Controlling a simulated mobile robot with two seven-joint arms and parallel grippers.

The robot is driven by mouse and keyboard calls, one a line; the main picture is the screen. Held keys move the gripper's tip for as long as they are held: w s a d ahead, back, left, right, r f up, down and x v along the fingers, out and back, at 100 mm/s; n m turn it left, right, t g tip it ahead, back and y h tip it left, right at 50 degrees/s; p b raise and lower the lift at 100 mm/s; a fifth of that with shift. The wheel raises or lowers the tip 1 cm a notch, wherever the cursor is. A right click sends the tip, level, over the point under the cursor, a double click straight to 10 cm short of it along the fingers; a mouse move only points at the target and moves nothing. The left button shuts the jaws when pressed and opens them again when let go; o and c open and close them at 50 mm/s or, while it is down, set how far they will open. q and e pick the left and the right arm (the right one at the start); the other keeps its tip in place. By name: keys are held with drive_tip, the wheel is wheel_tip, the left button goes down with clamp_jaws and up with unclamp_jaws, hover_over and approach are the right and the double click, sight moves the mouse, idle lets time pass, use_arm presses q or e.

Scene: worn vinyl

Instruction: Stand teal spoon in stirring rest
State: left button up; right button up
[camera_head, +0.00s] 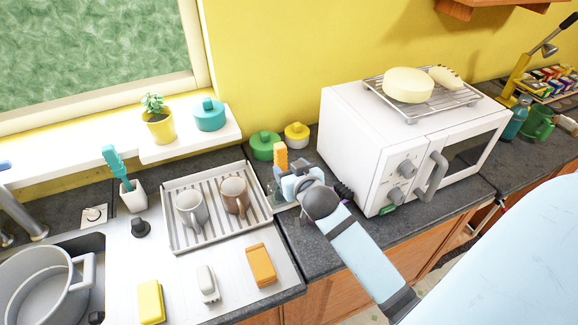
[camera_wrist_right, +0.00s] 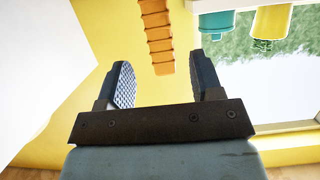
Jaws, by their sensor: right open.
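A teal utensil (camera_head: 113,160) stands tilted in a white holder (camera_head: 133,195) left of the dish rack. I cannot tell whether it is the spoon or a brush. No stirring rest can be made out with certainty. My right gripper (camera_head: 286,176) is over the counter between the rack and the white microwave. In the right wrist view its two fingers (camera_wrist_right: 160,82) are apart with nothing between them. An orange ridged piece (camera_head: 281,156) stands upright just behind the gripper; it also shows beyond the fingertips in the wrist view (camera_wrist_right: 157,36). My left gripper is out of view.
The dish rack (camera_head: 177,236) holds two mugs. The microwave (camera_head: 350,130) stands close on the right. Green (camera_head: 264,146) and yellow (camera_head: 297,135) lidded pots stand behind the gripper. A sink with a pot (camera_head: 40,285) is at lower left; an orange sponge (camera_head: 262,265) lies in front.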

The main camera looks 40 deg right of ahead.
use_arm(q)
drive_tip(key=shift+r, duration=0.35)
use_arm(e)
drive_tip(key=shift+s+a+r, duration=0.15)
drive_tip(key=shift+s+r, duration=0.1)
drive_tip(key=shift+s, duration=0.4)
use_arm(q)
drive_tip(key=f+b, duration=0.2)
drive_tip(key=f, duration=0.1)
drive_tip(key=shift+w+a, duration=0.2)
use_arm(e)
drive_tip(key=v, duration=1.4)
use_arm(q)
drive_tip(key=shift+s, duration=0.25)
use_arm(e)
drive_tip(key=shift+w, duration=0.1)
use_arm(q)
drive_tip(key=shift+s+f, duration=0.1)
